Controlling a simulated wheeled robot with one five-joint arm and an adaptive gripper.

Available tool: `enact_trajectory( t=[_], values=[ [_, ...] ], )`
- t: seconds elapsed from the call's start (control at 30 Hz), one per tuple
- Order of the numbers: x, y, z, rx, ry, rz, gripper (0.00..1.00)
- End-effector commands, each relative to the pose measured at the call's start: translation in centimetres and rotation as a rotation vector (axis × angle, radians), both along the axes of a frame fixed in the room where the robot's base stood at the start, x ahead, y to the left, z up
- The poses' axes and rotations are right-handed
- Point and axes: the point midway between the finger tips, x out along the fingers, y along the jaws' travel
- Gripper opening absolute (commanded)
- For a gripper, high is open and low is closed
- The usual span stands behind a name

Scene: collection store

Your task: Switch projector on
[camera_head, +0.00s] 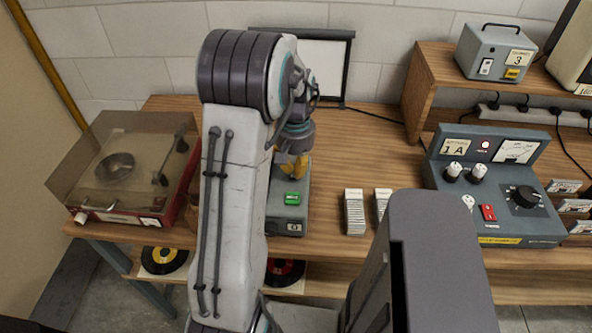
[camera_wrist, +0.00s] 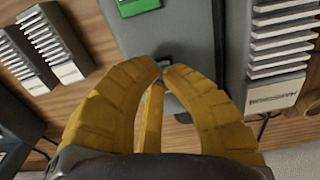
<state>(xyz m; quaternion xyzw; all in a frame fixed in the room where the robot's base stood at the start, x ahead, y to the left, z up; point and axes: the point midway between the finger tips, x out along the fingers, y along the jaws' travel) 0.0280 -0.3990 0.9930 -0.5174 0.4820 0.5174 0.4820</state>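The projector is a grey box (camera_head: 287,222) on the wooden bench, marked 6, largely hidden behind my arm in the head view. A green switch (camera_head: 292,199) sits on its top near the front; whether it is on or off I cannot tell. The switch also shows at the top edge of the wrist view (camera_wrist: 138,7). My gripper (camera_head: 291,177) has yellow fingers pointing down over the projector's top, behind the switch. In the wrist view its fingertips (camera_wrist: 163,68) meet or nearly meet with nothing held, apart from the switch, near a small dark detail on the grey top.
Slide racks (camera_head: 354,212) stand right of the projector. Another rack (camera_wrist: 278,60) is beside it in the wrist view. A record player (camera_head: 125,165) is left, a control console (camera_head: 497,182) right. A screen (camera_head: 320,68) stands behind. A shelf (camera_head: 425,85) holds a grey box.

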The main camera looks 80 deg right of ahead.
Motion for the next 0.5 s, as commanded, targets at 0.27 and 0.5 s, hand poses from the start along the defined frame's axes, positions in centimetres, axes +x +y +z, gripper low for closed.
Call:
enact_trajectory(
  t=[0.27,0.5],
  values=[
    [0.0,0.01,-0.45,0.0,0.0,0.0,0.0],
    [0.0,0.0,-0.76,0.0,0.0,0.0,0.0]
  ],
)
